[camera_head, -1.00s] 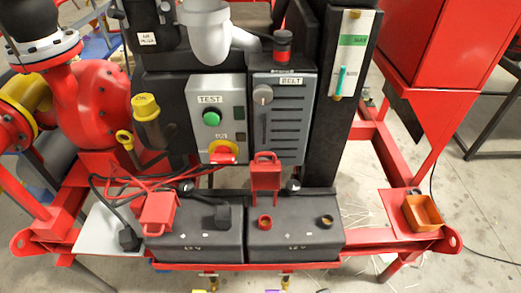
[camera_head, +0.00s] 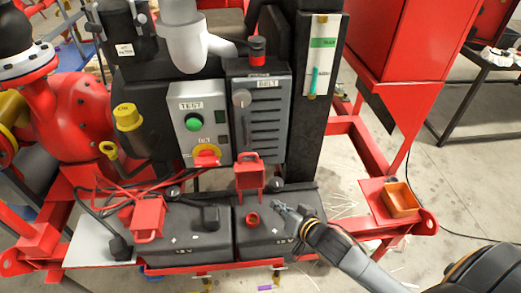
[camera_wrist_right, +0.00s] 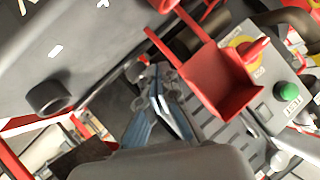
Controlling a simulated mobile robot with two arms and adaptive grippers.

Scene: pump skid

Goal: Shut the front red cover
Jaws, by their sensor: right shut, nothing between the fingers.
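A red cover (camera_head: 249,174) stands open and upright behind the red terminal (camera_head: 252,219) of the right-hand battery (camera_head: 262,240). Its open, tray-like inside shows in the wrist view (camera_wrist_right: 222,85). A second red cover (camera_head: 149,216) sits at the left-hand battery (camera_head: 190,240). My right gripper (camera_head: 284,210) is over the right battery, to the right of the red terminal, and hides the dark terminal there. In the wrist view its closed, empty fingers (camera_wrist_right: 160,78) are beside the open cover, with no clear contact. My left gripper is not in view.
A grey panel with a green button (camera_head: 193,122) and a red-and-yellow switch (camera_head: 206,154) stands behind the batteries, beside the grey BELT box (camera_head: 262,125). An orange tray (camera_head: 399,199) is on the right of the red frame. Cables cross the left side.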

